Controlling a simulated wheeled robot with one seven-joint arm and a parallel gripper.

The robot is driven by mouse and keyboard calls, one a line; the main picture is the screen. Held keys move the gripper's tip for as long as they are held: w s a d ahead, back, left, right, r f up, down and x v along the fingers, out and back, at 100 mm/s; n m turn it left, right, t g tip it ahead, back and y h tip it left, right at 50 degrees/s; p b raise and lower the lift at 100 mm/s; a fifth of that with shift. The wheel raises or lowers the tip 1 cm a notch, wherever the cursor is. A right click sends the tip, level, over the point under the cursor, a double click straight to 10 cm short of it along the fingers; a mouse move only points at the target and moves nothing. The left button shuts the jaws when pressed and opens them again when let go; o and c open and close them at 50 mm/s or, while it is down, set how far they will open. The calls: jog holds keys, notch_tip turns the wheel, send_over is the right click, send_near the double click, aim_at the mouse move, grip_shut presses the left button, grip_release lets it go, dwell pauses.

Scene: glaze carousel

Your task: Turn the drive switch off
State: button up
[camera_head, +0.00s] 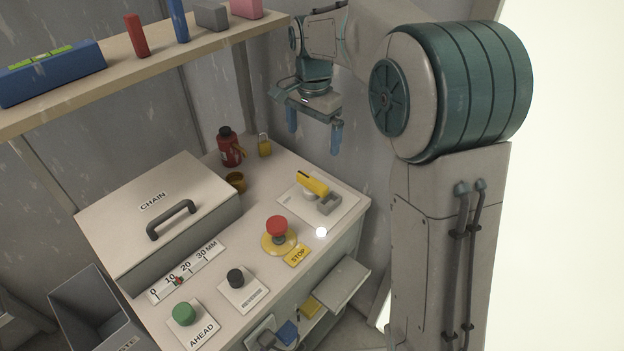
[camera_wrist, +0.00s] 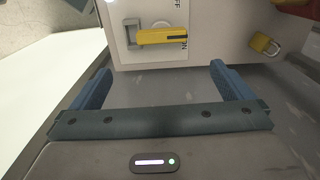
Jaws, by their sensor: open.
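The drive switch is a yellow handle (camera_head: 313,184) on a white plate (camera_head: 302,208) at the right back of the bench top. In the wrist view the yellow handle (camera_wrist: 163,37) lies across the plate, with its dark-striped end at the ON lettering. A partly cut-off OFF label (camera_wrist: 178,4) shows above it. A grey bracket (camera_head: 328,205) stands beside the handle. My gripper (camera_head: 314,136) is open and empty, above and behind the switch, fingers pointing down. In the wrist view my gripper (camera_wrist: 160,72) has its fingers wide apart, not touching the handle.
A yellow padlock (camera_head: 265,145) and a red bottle (camera_head: 230,147) stand at the back of the bench. A red stop button (camera_head: 277,227), a black button (camera_head: 236,278) and a green button (camera_head: 184,314) sit in front. A shelf (camera_head: 120,72) hangs upper left.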

aim_at(312, 180)
notch_tip(312, 180, down, 14)
jog(key=shift+w+a+b, duration=0.1)
jog(key=shift+w+b, duration=0.05)
jog(key=shift+b, duration=0.25)
jog(key=shift+c, duration=0.3)
jog(key=c, duration=0.8)
